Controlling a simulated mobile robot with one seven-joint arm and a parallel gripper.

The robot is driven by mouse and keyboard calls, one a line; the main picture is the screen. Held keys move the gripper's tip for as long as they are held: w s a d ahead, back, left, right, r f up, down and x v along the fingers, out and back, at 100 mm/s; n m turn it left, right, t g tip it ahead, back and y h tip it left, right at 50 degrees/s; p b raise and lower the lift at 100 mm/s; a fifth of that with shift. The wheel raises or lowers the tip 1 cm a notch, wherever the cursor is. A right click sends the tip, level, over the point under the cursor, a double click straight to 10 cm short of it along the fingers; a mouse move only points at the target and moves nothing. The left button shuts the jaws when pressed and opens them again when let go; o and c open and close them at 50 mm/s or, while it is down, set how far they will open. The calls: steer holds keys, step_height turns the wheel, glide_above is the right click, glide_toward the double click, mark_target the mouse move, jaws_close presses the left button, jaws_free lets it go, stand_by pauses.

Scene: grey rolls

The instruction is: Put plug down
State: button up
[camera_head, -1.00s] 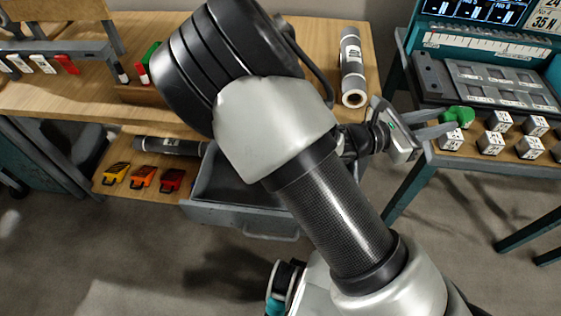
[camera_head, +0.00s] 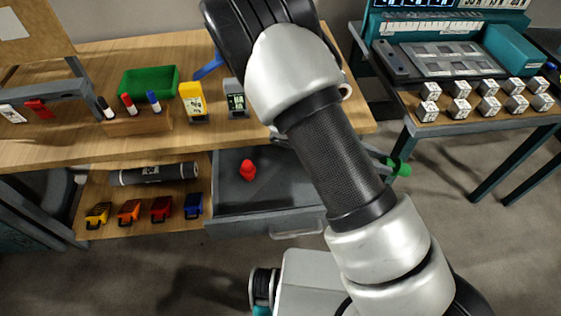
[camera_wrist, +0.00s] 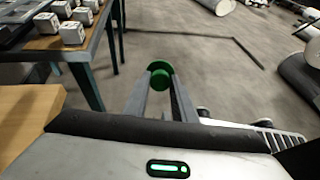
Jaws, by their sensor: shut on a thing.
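The green plug (camera_head: 399,168) is between the fingertips of my gripper (camera_wrist: 161,82). The green plug also shows in the wrist view (camera_wrist: 158,69), with bare floor behind it. My gripper is shut on it and holds it in the air, between the wooden bench and the right table. In the head view my arm hides most of my gripper. A red plug-like piece (camera_head: 248,172) lies in the open grey drawer (camera_head: 290,222) under the bench.
The wooden bench (camera_head: 60,150) carries a green bin (camera_head: 150,82), markers in a block (camera_head: 140,122) and a yellow device (camera_head: 193,102). Coloured boxes (camera_head: 161,209) and a grey roll (camera_head: 153,174) are on the shelf below. White cubes (camera_head: 459,108) stand on the right table.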

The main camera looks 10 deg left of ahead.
steer(key=a+m+g+y+p, duration=0.3)
steer(key=a+m+y+p, duration=0.1)
steer(key=a+m+y, duration=0.9)
steer(key=shift+w+a+f+m+t+b, duration=0.35)
steer(key=shift+a+f+m+b, duration=0.15)
steer(key=shift+f, duration=1.8)
steer(key=shift+w+a+f+m+t+b, duration=0.35)
steer(key=shift+a+f, duration=0.3)
steer(key=shift+f, duration=1.6)
steer(key=shift+w+a+f+m+t+b, duration=0.3)
steer(key=shift+a+f+m+b, duration=0.2)
steer(key=shift+f, duration=1.8)
steer(key=o, duration=0.8)
steer(key=shift+o, duration=0.2)
